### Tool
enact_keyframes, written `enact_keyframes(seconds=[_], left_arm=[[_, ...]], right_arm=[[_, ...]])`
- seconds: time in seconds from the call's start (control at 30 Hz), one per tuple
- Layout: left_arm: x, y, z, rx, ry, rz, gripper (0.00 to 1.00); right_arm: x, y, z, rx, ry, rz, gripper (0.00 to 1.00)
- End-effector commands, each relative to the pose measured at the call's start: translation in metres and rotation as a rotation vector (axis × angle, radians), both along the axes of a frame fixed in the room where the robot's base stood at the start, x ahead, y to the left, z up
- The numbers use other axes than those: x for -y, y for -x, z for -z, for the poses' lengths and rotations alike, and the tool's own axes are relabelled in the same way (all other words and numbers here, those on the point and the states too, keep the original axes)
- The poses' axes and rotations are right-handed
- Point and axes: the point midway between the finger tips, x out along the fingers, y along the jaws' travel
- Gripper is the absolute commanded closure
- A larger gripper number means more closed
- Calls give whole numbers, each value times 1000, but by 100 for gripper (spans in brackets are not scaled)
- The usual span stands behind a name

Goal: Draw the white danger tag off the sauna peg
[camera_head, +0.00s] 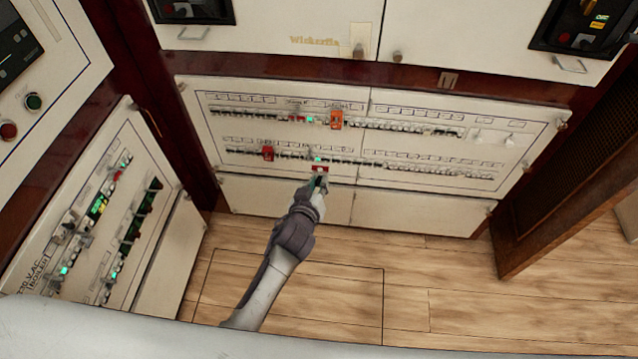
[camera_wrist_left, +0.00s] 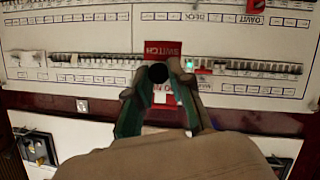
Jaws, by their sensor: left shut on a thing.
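The danger tag, white with red bands, shows at the lower breaker row in the head view (camera_head: 320,168). In the left wrist view its red band (camera_wrist_left: 163,49) reads "SWITCH", and a white part shows between the fingers. My left gripper (camera_head: 319,182) is shut on the tag, close in front of the panel. In the left wrist view the green-lined fingers of my left gripper (camera_wrist_left: 163,73) stand either side of a dark round shape. The peg is hidden, and I cannot tell whether the tag still hangs on it. My right gripper is not in view.
An orange-red tag (camera_head: 336,119) hangs on the upper breaker row and a red one (camera_head: 268,153) on the lower row, left of my gripper. A side panel (camera_head: 110,215) stands at the left. The wooden floor (camera_head: 450,280) is clear.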

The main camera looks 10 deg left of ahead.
Motion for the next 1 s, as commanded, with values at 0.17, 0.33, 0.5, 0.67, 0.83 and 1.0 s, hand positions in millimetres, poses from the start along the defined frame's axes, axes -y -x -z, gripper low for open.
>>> enact_keyframes(seconds=[0.17,0.33,0.5,0.67,0.83,1.0], left_arm=[[0,0,0,0,0,0,98],[0,0,-2,0,1,0,98],[0,0,-3,0,0,0,98],[0,5,-3,0,1,0,98],[0,12,-3,-2,1,0,98],[0,18,-4,0,0,0,98]], right_arm=[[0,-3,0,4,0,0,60],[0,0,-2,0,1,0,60],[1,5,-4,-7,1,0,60],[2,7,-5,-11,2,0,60],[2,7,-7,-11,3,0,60],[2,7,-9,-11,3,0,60]])
